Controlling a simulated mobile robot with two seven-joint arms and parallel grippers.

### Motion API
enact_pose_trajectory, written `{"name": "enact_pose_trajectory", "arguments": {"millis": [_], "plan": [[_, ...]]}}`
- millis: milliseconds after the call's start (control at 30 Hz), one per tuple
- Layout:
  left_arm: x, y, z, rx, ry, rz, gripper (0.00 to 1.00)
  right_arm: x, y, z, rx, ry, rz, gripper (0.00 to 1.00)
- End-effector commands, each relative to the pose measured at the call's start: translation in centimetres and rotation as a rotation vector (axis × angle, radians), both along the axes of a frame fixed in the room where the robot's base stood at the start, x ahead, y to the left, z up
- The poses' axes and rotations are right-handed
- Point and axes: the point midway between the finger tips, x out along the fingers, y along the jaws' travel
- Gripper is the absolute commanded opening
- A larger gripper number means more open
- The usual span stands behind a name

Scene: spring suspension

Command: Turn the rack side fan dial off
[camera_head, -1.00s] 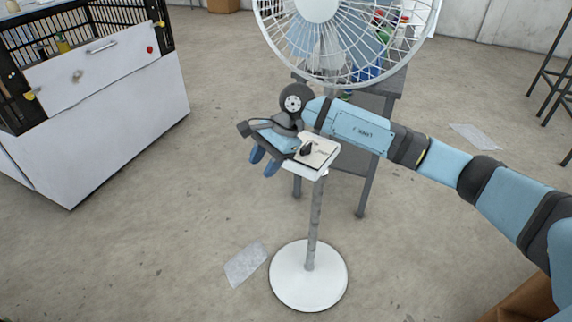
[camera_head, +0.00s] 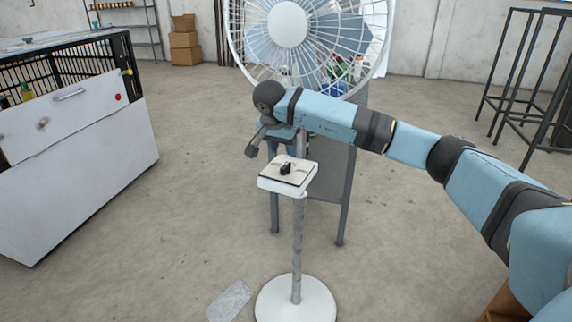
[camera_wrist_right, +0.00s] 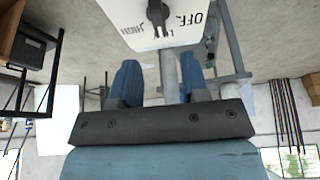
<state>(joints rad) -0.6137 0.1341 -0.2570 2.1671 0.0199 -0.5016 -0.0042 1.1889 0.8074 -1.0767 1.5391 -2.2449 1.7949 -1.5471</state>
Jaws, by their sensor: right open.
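The fan dial is a small black knob (camera_head: 286,169) on top of a white control box (camera_head: 270,185), on a grey pole with a round white base. In the right wrist view the knob (camera_wrist_right: 157,14) shows at the top, with an "OFF" label to its right and a partly readable label to its left. Its exact setting is unclear. My right gripper (camera_head: 262,150) is just beyond and left of the box, apart from the knob, its fingers partly hidden. In the wrist view its blue fingers (camera_wrist_right: 158,84) are spread and empty. My left gripper is not in view.
A large white caged fan (camera_head: 290,25) stands behind the box. A grey table (camera_head: 345,195) is under and behind it. A white cabinet with a black wire rack (camera_head: 75,160) is at the left. Dark metal stools (camera_head: 510,70) are at the right. Floor around the pole is mostly clear.

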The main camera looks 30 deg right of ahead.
Motion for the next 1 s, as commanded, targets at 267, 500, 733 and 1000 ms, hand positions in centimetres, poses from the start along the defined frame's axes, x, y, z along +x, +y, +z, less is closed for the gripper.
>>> {"name": "enact_pose_trajectory", "arguments": {"millis": [267, 500, 733, 1000], "plan": [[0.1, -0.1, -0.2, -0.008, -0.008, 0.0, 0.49, 1.0, -1.7, -5.0, 0.001, 0.001, 0.0, 0.41], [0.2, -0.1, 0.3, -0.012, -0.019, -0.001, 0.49, 1.4, -2.2, -6.6, 0.002, -0.001, 0.001, 0.41], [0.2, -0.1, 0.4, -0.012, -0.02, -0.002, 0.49, 1.4, -2.3, -6.6, 0.002, -0.001, 0.001, 0.41], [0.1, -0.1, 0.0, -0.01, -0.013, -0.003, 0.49, 1.4, -2.3, -6.6, 0.002, -0.001, 0.001, 0.0]]}}
